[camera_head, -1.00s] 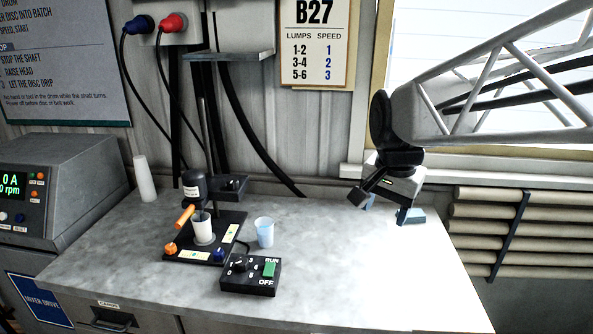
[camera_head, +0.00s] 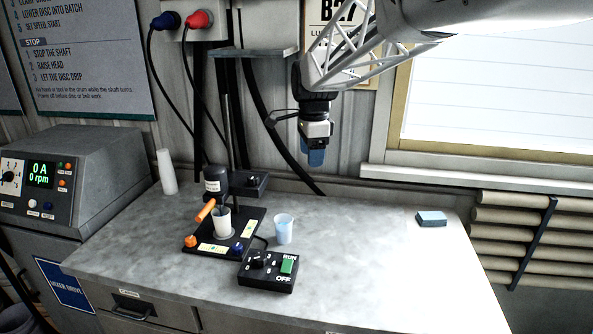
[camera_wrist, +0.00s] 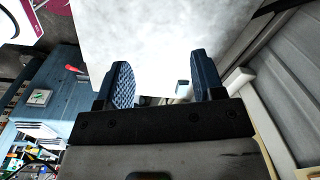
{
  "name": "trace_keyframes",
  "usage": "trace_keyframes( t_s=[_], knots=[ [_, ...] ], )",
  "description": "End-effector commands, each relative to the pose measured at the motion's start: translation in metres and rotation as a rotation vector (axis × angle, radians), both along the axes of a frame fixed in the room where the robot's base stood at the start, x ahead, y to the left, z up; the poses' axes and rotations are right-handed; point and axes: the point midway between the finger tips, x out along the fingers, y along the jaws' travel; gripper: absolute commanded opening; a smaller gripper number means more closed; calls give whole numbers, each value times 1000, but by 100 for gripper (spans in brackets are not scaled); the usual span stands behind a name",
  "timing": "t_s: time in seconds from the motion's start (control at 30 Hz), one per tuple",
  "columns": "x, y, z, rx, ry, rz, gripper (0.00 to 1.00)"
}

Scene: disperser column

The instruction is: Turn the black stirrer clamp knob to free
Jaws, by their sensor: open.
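The small stirrer stand has a dark motor (camera_head: 215,182) with a white cup (camera_head: 221,218) below it. A black bracket beside the motor carries what looks like a small black knob (camera_head: 253,178); its setting is too small to read. My gripper (camera_head: 316,155) hangs pointing down, above and to the right of the stirrer, apart from it. In the wrist view my gripper's blue ribbed fingers (camera_wrist: 160,85) are spread and hold nothing.
An orange handle (camera_head: 205,211), a clear cup (camera_head: 284,229) and a black control box (camera_head: 267,270) crowd the stirrer. A blue block (camera_head: 432,218) lies at the bench's right. A shelf (camera_head: 255,51) juts from the wall above. The bench's right middle is clear.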

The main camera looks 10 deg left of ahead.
Motion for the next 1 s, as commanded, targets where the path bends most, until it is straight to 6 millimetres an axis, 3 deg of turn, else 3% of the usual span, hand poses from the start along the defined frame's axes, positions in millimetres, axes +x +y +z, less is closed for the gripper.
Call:
trace_keyframes(
  t_s=[0.3,0.6,0.8,1.0],
  knots=[
    [47,87,-21,0,33,-193,62],
    [76,163,-45,-6,57,-362,62],
    [84,187,-54,-9,64,-420,62],
    [85,191,-55,-10,65,-431,62]
  ],
)
